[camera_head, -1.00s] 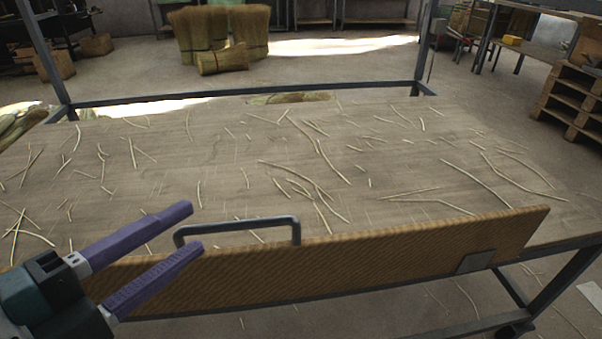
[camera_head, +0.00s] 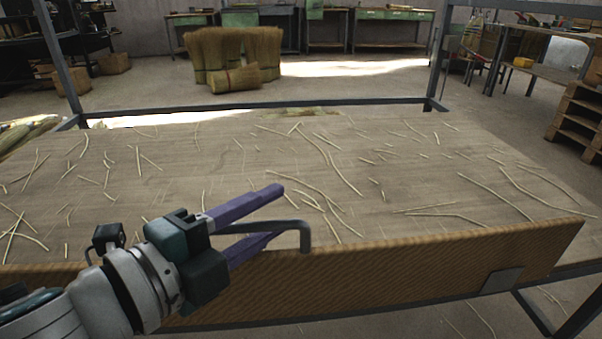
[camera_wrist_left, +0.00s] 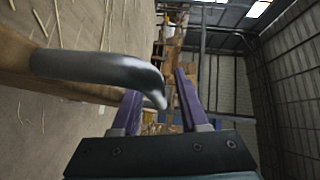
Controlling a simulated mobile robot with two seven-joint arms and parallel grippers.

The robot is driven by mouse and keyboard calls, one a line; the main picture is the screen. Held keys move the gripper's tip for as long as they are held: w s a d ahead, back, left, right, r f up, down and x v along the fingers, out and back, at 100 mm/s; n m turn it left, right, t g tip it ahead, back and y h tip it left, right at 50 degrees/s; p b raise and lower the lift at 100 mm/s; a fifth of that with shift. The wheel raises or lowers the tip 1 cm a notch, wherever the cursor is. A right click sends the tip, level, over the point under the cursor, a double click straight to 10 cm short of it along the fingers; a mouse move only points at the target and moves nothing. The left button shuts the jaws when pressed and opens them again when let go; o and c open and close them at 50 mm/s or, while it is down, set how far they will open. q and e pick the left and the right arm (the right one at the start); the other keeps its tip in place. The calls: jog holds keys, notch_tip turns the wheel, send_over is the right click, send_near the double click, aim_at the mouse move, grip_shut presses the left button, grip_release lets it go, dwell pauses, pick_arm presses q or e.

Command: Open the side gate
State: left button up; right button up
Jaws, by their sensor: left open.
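The side gate (camera_head: 400,265) is a long wooden board standing upright along the near edge of the table. A grey bar handle (camera_head: 292,224) rises from its top edge. My left gripper (camera_head: 268,215) is open, with one purple finger on the table side and the other on the near side of the handle in the head view. In the left wrist view the handle (camera_wrist_left: 95,70) comes in from the left and its curved end reaches in front of the open fingers (camera_wrist_left: 160,105). I cannot tell whether they touch. My right gripper is out of view.
The tabletop (camera_head: 200,165) is strewn with loose straws. Dark metal posts (camera_head: 60,60) and a rear rail (camera_head: 270,104) frame it. Straw bundles (camera_head: 235,55) stand on the floor behind, and wooden pallets (camera_head: 578,120) are at the right.

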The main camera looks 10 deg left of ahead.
pick_arm(q)
grip_shut()
dwell(0.4)
dwell(1.1)
